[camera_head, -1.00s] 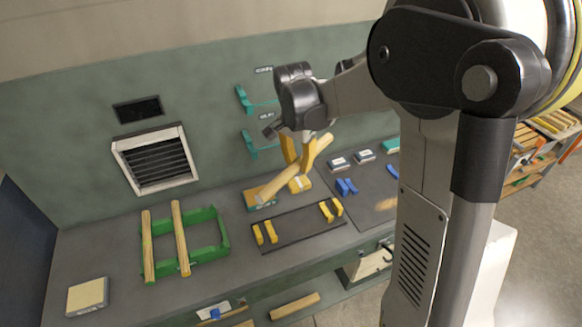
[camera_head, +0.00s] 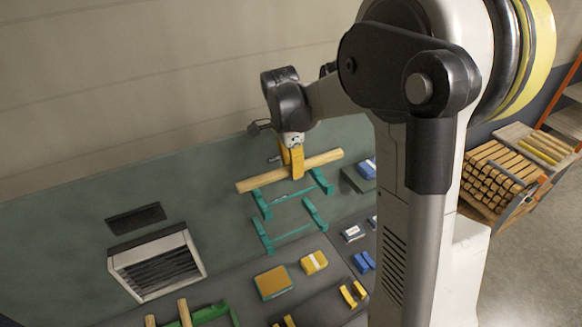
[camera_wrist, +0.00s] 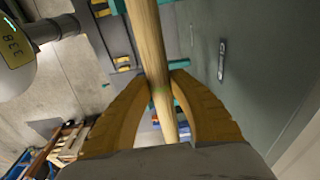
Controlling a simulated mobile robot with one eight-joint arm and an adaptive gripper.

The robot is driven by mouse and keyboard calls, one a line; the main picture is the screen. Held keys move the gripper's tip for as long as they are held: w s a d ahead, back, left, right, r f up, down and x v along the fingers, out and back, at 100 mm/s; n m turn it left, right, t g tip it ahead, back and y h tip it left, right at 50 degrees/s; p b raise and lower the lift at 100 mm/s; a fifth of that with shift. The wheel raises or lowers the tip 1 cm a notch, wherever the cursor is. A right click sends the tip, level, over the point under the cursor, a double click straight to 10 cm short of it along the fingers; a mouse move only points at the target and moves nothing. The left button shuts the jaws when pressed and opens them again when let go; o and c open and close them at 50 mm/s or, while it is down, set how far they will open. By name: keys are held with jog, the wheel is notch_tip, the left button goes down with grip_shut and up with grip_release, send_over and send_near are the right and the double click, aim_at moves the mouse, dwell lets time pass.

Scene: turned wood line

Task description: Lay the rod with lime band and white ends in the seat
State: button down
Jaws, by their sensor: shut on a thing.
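My gripper (camera_head: 292,170) is shut on a pale wooden rod (camera_head: 322,159) near its middle, in front of the green wall. The rod lies nearly level, its right end a little higher. In the wrist view the rod (camera_wrist: 148,35) runs between my yellow fingers (camera_wrist: 161,82), with a faint lime band by the fingertips; I cannot make out white ends. A teal upper wall bracket pair (camera_head: 261,204) is just below the rod in the picture; contact cannot be told. A teal lower wall bracket pair (camera_head: 262,237) is beneath. Which holder is the seat is unclear.
The bench below holds yellow supports (camera_head: 348,297), blue supports (camera_head: 364,262), an orange-edged block (camera_head: 273,282) and a yellow block (camera_head: 314,262). A vent (camera_head: 157,265) sticks out of the wall at left. A rack of rods (camera_head: 496,178) stands at right.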

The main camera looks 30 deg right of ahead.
jog(key=shift+s+f+b, duration=0.4)
jog(key=shift+s+f, duration=0.1)
jog(key=shift+f, duration=0.1)
jog(key=f, duration=0.1)
jog(key=f+b, duration=0.2)
jog(key=shift+w+f, duration=0.25)
jog(key=shift+f, duration=0.15)
jog(key=shift+f+b, duration=0.6)
jog(key=shift+b, duration=0.05)
jog(key=c, duration=1.2)
grip_release()
jog(key=shift+r, duration=0.1)
